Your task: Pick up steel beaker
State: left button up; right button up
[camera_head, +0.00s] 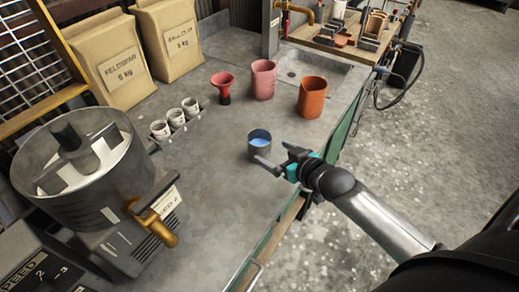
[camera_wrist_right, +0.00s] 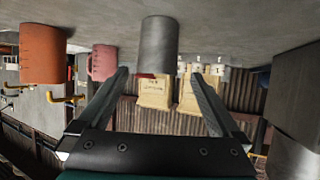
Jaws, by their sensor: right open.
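The steel beaker (camera_head: 260,150), a small grey cup with blue contents, stands upright on the grey bench, left of my right gripper (camera_head: 275,158). In the right wrist view, which is upside down, the beaker (camera_wrist_right: 160,45) appears just beyond and roughly centred between the open fingers (camera_wrist_right: 156,75). The gripper is open and empty, low at the bench, with its fingers pointing at the beaker. In the head view one finger overlaps the beaker's lower right edge; I cannot tell whether they touch. My left gripper is not in view.
An orange cup (camera_head: 312,98), a pink cup (camera_head: 263,80) and a red funnel-like cup (camera_head: 223,86) stand behind the beaker. A rack of small white cups (camera_head: 176,120) and a large mixer (camera_head: 80,165) are left. The bench in front of the beaker is clear.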

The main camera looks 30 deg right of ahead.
aim_at(254, 142)
jog(key=b+x, duration=0.1)
jog(key=x, duration=0.6)
jog(key=shift+w+f+b, duration=0.1)
jog(key=shift+w+b, duration=0.05)
jog(key=shift+b, duration=0.2)
jog(key=x, duration=0.1)
jog(key=b+x, duration=0.1)
jog(key=x, duration=0.2)
jog(key=shift+d+f+b, duration=0.2)
jog(key=shift+f+b, duration=0.1)
jog(key=shift+b, duration=0.05)
jog(key=shift+w+a+f, duration=0.1)
jog(key=shift+w+f, duration=0.05)
jog(key=shift+w, duration=0.3)
jog(key=c, duration=1.4)
jog(key=shift+c, duration=0.2)
